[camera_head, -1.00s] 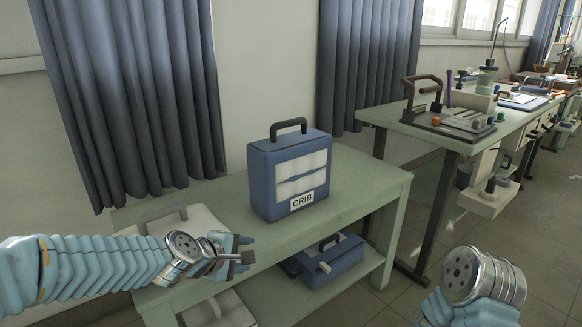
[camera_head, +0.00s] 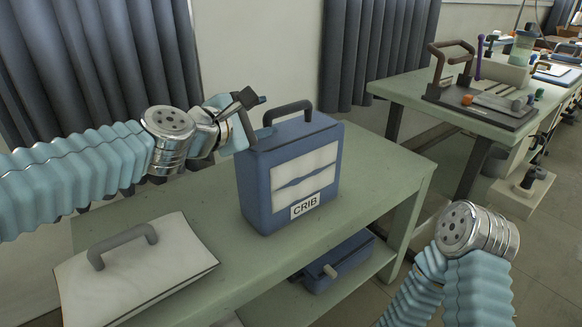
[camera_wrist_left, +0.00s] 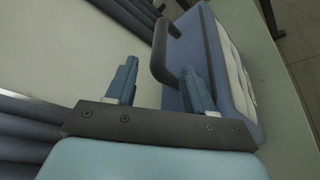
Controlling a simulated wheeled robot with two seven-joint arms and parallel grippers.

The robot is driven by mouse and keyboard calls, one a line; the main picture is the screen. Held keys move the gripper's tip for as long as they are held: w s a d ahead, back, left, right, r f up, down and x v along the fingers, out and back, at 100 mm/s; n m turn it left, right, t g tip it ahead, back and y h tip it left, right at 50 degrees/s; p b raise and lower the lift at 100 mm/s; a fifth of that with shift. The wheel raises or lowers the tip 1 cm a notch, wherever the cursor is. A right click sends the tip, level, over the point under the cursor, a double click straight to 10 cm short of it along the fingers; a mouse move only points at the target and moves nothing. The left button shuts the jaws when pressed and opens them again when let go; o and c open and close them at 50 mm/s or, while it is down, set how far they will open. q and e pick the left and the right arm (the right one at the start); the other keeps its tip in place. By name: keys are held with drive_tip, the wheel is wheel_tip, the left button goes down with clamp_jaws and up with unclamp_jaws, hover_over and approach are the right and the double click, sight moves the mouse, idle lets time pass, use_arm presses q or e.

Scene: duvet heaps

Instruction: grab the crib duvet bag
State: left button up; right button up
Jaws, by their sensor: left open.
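The blue crib duvet bag (camera_head: 262,187) stands upright on the green table, with a white "CRIB" label and a pale front window. Its dark grey handle (camera_head: 288,108) arches over the top. My left gripper (camera_head: 252,112) is open at the handle's left, just above the bag's top edge. In the left wrist view the handle (camera_wrist_left: 158,52) shows just beyond the open fingers (camera_wrist_left: 158,82), and the bag (camera_wrist_left: 222,75) lies to the right. I cannot tell whether the fingers touch the bag. My right arm shows at lower right, but its gripper fingers are out of view.
A pale bag with a grey handle (camera_head: 135,270) lies on the green table (camera_head: 375,170) at the left. Another blue bag (camera_head: 340,262) sits on the lower shelf. A workbench with tools (camera_head: 470,95) stands at right. Curtains hang behind the table.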

sight(280, 111)
use_arm(q)
drive_tip(key=p+x, duration=0.1)
drive_tip(key=x, duration=0.6)
drive_tip(key=shift+d+r, duration=0.15)
drive_tip(key=shift+d, duration=0.15)
drive_tip(key=shift+c, duration=0.3)
clamp_jaws()
idle(0.7)
